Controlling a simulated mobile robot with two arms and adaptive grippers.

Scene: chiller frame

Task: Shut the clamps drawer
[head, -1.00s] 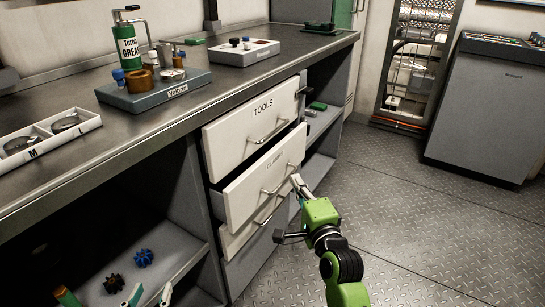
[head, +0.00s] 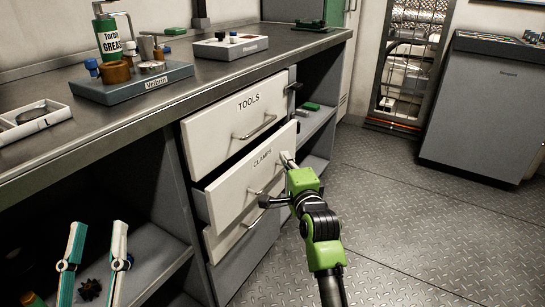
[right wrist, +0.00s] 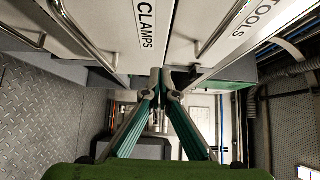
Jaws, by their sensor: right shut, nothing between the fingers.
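The clamps drawer (head: 235,185) is the white, labelled middle drawer in the head view. It stands partly out, with a dark gap above its front. Its front also shows in the right wrist view (right wrist: 120,20). My right gripper (head: 286,157) is shut and empty at the right end of this front, above its handle. In the right wrist view its fingertips (right wrist: 161,74) meet close to the drawer's edge; I cannot tell whether they touch it. My left gripper (head: 98,226) is at the lower left in the head view, its fingers apart, before the open shelf.
The tools drawer (head: 225,125) above and a lower white drawer (head: 230,238) also stand out from the cabinet. The worktop (head: 225,75) carries a grease bottle (head: 108,38) and a blue-grey holder (head: 125,88). The floor (head: 410,210) to the right is clear.

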